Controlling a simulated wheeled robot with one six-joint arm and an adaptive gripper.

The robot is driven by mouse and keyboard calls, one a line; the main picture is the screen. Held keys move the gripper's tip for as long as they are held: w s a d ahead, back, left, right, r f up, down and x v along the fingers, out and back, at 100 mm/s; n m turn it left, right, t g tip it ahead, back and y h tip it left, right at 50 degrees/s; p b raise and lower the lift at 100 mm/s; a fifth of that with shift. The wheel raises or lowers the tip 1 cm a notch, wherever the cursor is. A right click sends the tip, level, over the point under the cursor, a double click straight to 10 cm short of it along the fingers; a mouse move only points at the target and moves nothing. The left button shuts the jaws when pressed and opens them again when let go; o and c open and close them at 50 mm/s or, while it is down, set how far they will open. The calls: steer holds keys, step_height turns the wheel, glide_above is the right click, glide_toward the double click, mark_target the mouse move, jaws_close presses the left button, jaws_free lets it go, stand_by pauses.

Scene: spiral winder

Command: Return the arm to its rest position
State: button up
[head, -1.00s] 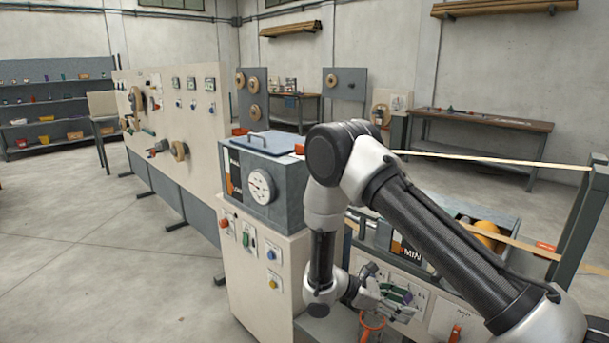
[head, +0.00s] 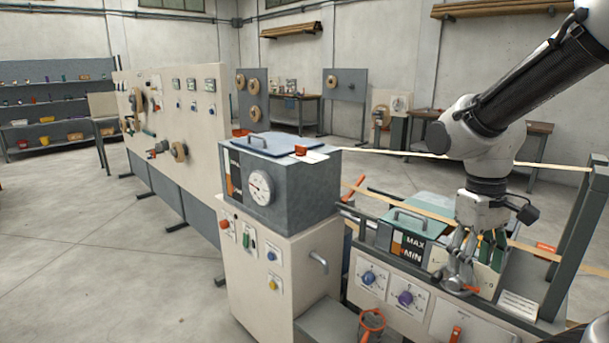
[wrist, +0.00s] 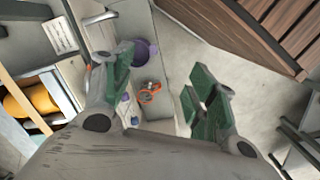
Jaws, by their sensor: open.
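My gripper (head: 462,280) hangs pointing down in front of the machine's right part in the head view, with my arm raised at the upper right. In the wrist view my gripper (wrist: 160,95) has its two green-padded fingers spread wide, with nothing between them. Below the fingers in the wrist view are a purple knob (wrist: 146,50) and an orange-rimmed item (wrist: 150,90), both apart from the pads as far as I can tell.
A grey tank (head: 290,185) with a dial stands on the pale cabinet (head: 255,260). A lidded box (head: 412,235) marked MAX and MIN stands left of my gripper. A pale strip (head: 395,153) runs to the dark post (head: 580,230). The floor (head: 100,250) at left is clear.

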steer(key=s+d+r+m+t, duration=0.3)
steer(key=s+d+r+t, duration=0.1)
steer(key=r, duration=0.5)
steer(key=shift+s+d+t+y, duration=0.3)
steer(key=shift+s+t+y, duration=0.1)
steer(key=shift+s+t, duration=0.35)
stand_by(0.6)
